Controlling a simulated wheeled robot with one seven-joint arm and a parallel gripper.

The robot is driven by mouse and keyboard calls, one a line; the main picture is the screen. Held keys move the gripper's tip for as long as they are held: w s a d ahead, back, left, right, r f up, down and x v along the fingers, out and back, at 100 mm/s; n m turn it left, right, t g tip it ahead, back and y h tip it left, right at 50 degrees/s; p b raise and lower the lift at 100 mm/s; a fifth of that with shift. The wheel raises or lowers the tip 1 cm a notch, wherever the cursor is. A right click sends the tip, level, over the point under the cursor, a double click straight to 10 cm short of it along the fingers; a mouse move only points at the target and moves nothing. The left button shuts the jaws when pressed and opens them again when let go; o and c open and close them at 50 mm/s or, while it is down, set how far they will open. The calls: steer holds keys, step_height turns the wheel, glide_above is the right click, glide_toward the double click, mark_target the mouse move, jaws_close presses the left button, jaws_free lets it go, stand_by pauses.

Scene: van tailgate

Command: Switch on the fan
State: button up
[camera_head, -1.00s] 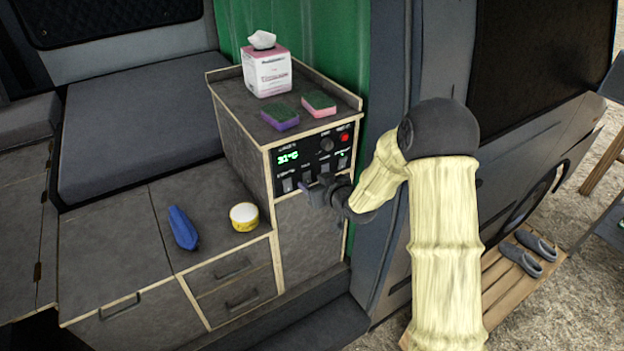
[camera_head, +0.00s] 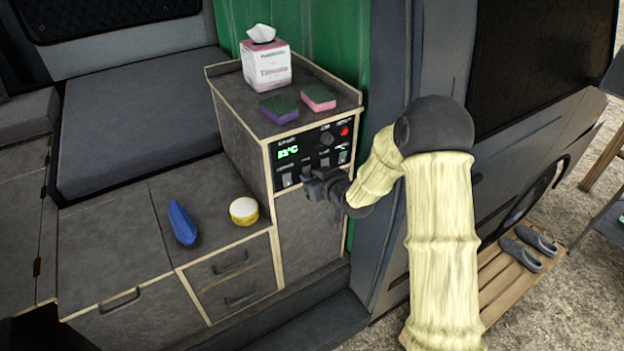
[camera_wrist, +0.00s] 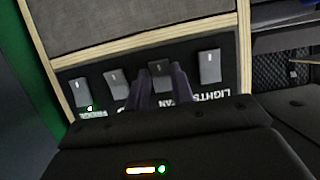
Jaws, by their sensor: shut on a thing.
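The control panel (camera_head: 310,152) is on the front of the cabinet, with a green readout and a row of rocker switches. In the wrist view the panel appears upside down. The fan switch (camera_wrist: 160,66) is the dark rocker between my two fingertips; its label is partly covered, with "AN" showing. My gripper (camera_wrist: 163,80) is shut on this switch, one finger on each side. In the head view my gripper (camera_head: 308,179) is at the panel's lower edge and hides the switch there. Whether the switch is tipped on cannot be told.
The lights switch (camera_wrist: 208,67) sits close beside the fan switch, and another rocker (camera_wrist: 116,82) is on the other side. A fridge switch (camera_wrist: 82,92) is farther along. Sponges (camera_head: 279,108) and a tissue box (camera_head: 265,65) stand on the cabinet top.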

steer(key=shift+a+f+t+y+b, duration=0.1)
steer(key=shift+f+t+y+b, duration=0.6)
steer(key=shift+b, duration=2.6)
steer(key=shift+r+t+b, duration=0.3)
steer(key=shift+t+b, duration=0.1)
steer(key=shift+b, duration=0.6)
steer(key=shift+r, duration=0.1)
steer(key=o, duration=1)
steer(key=b+v, duration=0.5)
steer(key=v, duration=1.2)
steer(key=shift+s, duration=0.3)
